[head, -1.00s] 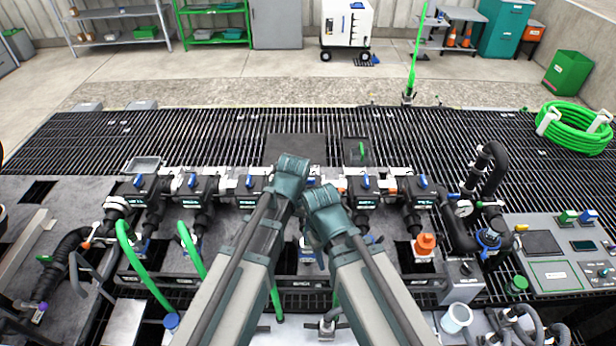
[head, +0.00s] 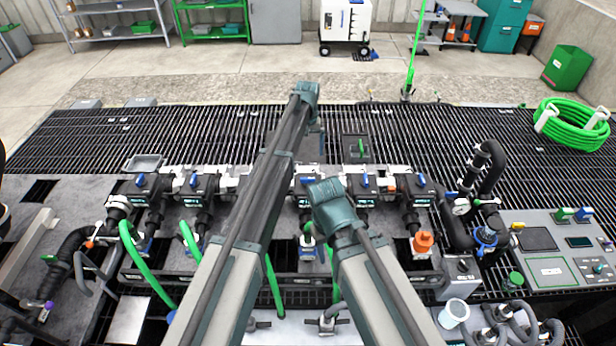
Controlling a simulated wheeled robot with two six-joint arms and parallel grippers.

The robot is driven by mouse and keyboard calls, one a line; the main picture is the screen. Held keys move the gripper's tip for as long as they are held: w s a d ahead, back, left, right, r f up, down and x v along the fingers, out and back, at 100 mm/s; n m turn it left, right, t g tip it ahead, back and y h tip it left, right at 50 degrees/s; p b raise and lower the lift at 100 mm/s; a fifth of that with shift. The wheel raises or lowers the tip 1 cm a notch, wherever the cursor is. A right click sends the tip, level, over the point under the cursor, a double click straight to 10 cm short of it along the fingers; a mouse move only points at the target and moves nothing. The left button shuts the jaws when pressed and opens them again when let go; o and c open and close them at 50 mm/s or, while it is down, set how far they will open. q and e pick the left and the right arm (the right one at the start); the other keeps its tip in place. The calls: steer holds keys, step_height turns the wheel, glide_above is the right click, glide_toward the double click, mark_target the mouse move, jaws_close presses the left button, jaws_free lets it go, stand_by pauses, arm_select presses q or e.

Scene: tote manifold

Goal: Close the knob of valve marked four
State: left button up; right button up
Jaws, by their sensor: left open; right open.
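A row of black valve bodies with blue knobs runs across the manifold. Knobs show at the far left (head: 140,179), second from left (head: 194,181), right of centre (head: 365,180) and far right (head: 421,180). Another valve (head: 305,183) sits at the centre between my arms. My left arm covers part of the row left of centre. The valve labels are too small to read, so I cannot tell which is marked four. My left gripper (head: 317,150) is open beyond its arm, near the centre. My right gripper (head: 312,222) is open, lower and in front of the row. Their fingertips are mostly hidden.
Black pipes with a gauge (head: 461,206) stand right of the row. A control panel (head: 551,262) lies at the far right. Green hoses (head: 140,265) rise in front on the left. An orange knob (head: 423,241) sits lower right. The grating (head: 220,130) behind is largely clear.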

mark_target(308, 178)
arm_select(q)
step_height(308, 178, down, 14)
steer(key=b, duration=1.3)
steer(key=shift+b, duration=0.3)
steer(key=shift+r, duration=0.1)
steer(key=c, duration=1.3)
